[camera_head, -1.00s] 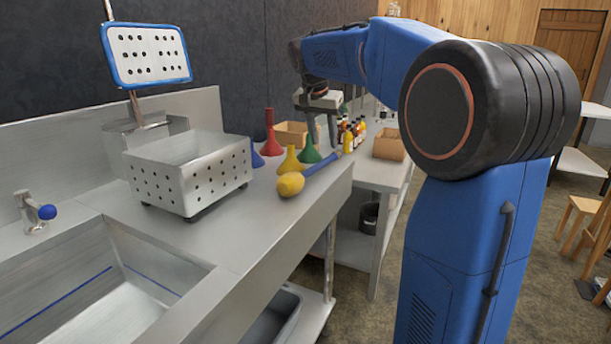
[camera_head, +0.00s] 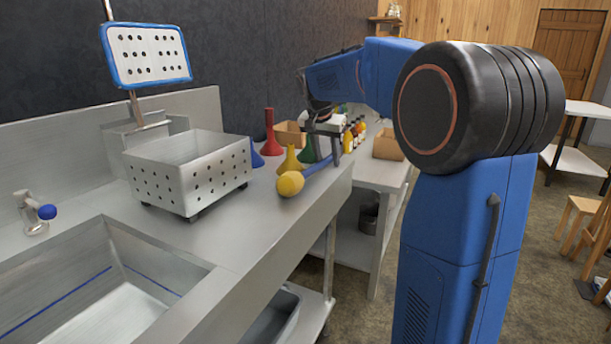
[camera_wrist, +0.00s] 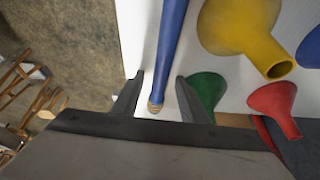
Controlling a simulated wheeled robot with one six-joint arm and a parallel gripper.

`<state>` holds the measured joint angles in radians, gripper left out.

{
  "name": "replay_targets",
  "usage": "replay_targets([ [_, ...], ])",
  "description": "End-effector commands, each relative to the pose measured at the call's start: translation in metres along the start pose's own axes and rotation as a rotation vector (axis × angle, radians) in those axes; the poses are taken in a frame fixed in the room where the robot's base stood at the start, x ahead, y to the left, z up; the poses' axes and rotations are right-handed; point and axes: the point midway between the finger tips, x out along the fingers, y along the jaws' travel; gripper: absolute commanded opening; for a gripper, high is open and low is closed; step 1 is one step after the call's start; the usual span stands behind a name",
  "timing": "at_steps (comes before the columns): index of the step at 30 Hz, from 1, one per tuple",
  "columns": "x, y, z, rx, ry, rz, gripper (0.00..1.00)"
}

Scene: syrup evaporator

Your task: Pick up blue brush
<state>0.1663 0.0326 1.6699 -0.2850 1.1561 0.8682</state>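The blue brush lies on the metal counter, with a rounded yellow head (camera_head: 290,183) near the front edge and a blue handle (camera_head: 318,167) pointing away. In the wrist view the handle (camera_wrist: 170,40) runs down from the top edge to a tan tip; the head is out of view. My gripper (camera_head: 325,154) is at the far part of the handle. In the wrist view my gripper (camera_wrist: 160,76) is open, with one finger on each side of the handle near its tip. I cannot tell whether either finger touches it.
A yellow funnel (camera_head: 291,160), green funnel (camera_wrist: 206,88) and red funnel (camera_wrist: 277,103) stand close beside the handle. Several bottles (camera_head: 352,134) and a cardboard box (camera_head: 388,145) are behind. A perforated metal box (camera_head: 190,172) and sink (camera_head: 110,285) are at left.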

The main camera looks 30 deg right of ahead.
Motion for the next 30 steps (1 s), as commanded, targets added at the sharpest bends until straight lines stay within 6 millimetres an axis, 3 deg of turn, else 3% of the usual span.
replay_targets([
  [8, 0.001, 0.000, 0.001, 0.000, 0.000, 0.000, 0.40],
  [13, 0.001, 0.000, 0.001, 0.000, 0.000, 0.000, 0.00],
  [23, -0.001, 0.000, 0.000, 0.000, 0.000, 0.000, 0.00],
  [30, -0.030, -0.001, -0.012, 0.002, 0.002, -0.002, 0.00],
])
